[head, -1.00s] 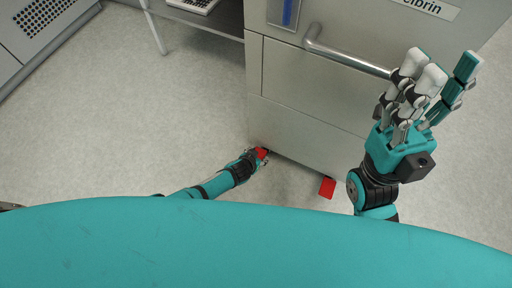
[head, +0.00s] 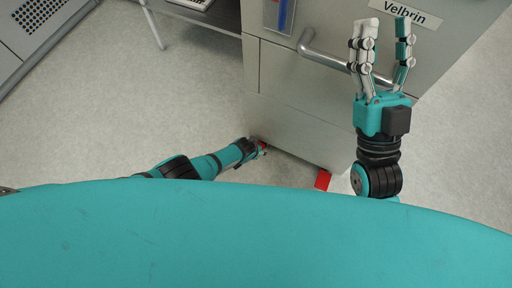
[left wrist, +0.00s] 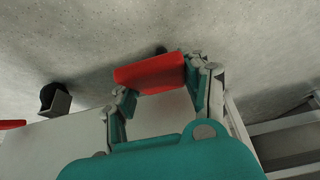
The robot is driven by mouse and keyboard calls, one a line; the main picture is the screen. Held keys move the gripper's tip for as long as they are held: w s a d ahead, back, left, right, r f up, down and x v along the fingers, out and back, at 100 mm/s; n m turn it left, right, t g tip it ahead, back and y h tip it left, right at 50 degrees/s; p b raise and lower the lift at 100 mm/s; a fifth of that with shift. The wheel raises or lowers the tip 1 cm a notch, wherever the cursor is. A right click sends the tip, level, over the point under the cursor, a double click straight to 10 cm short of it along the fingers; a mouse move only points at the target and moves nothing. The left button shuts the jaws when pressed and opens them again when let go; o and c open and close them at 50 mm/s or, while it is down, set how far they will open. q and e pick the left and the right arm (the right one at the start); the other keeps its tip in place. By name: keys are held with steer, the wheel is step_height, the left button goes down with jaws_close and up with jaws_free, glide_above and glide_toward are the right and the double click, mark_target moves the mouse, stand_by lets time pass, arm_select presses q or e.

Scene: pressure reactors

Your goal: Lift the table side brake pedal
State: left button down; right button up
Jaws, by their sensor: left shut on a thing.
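A red brake pedal (left wrist: 152,73) sits between the fingers of my left gripper (left wrist: 158,85) in the left wrist view, and the fingers are shut on it. In the head view my left gripper (head: 256,149) is low at the cabinet's bottom left corner, with only a bit of that red pedal showing. A second red pedal (head: 323,180) sticks out at the bottom of the cabinet, further right. Its edge also shows at the left of the left wrist view (left wrist: 12,124). My right gripper (head: 384,35) is raised in front of the cabinet, open and empty, fingers up.
The grey cabinet (head: 290,130) labelled Velbrin has a metal bar handle (head: 322,58), partly near my right gripper. A table (head: 205,22) stands at the back left. The floor (head: 110,110) to the left is clear. A dark caster (left wrist: 54,98) shows under the cabinet.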

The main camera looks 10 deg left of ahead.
arm_select(q)
steer(key=c, duration=0.6)
jaws_free()
steer(key=shift+r, duration=0.15)
steer(key=v, duration=1.1)
steer(key=shift+s+r, duration=0.2)
steer(key=shift+r, duration=0.15)
steer(key=shift+a, duration=0.1)
